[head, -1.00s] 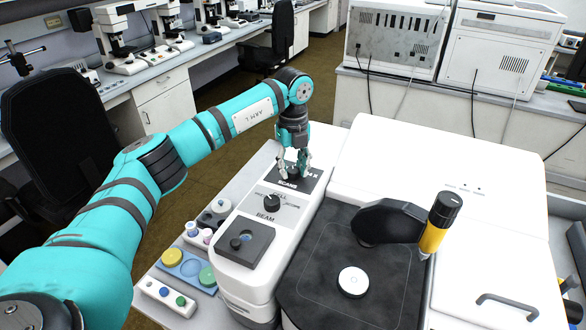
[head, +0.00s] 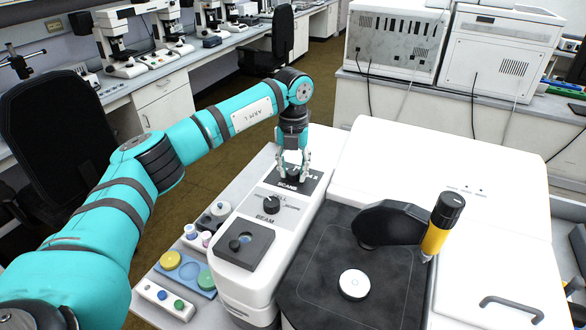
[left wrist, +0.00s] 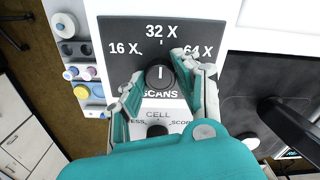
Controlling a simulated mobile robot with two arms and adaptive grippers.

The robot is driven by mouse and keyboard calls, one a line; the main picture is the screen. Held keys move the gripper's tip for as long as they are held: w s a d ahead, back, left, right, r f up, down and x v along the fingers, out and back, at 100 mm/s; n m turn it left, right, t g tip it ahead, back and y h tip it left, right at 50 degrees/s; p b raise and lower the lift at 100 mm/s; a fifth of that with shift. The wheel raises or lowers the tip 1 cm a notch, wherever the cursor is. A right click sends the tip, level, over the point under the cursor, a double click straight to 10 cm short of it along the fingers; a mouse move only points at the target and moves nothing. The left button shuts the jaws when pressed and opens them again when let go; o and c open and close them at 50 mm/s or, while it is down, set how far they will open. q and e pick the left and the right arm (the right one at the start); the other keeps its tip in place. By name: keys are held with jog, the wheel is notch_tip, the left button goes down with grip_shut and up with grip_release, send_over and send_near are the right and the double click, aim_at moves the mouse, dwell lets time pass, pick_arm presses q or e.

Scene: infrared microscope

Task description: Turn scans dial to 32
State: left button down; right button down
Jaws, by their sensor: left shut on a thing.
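The scans dial (left wrist: 160,77) is a round black knob on a dark panel (left wrist: 120,32) marked 16 X, 32 X and 64 X. Its white pointer line stands about straight up, toward the 32 X label (left wrist: 161,31). My left gripper (left wrist: 165,76) is shut on the dial, with one finger on each side of it. In the head view my left gripper (head: 291,175) points down over the panel and hides most of the dial. The SCANS label shows just below the knob. My right gripper is not in view.
The cell dial (head: 271,205) and the beam block (head: 243,246) lie nearer on the same white console. A dark stage with a white disc (head: 354,284) and a yellow-black cylinder (head: 441,225) are to the right. A blue tray (head: 190,287) lies left.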

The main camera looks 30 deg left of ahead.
aim_at(293, 171)
pick_arm(q)
jog(key=shift+r, duration=0.1)
jog(key=c, duration=0.9)
grip_release()
jog(key=shift+c, duration=0.2)
notch_tip(293, 171, up, 12)
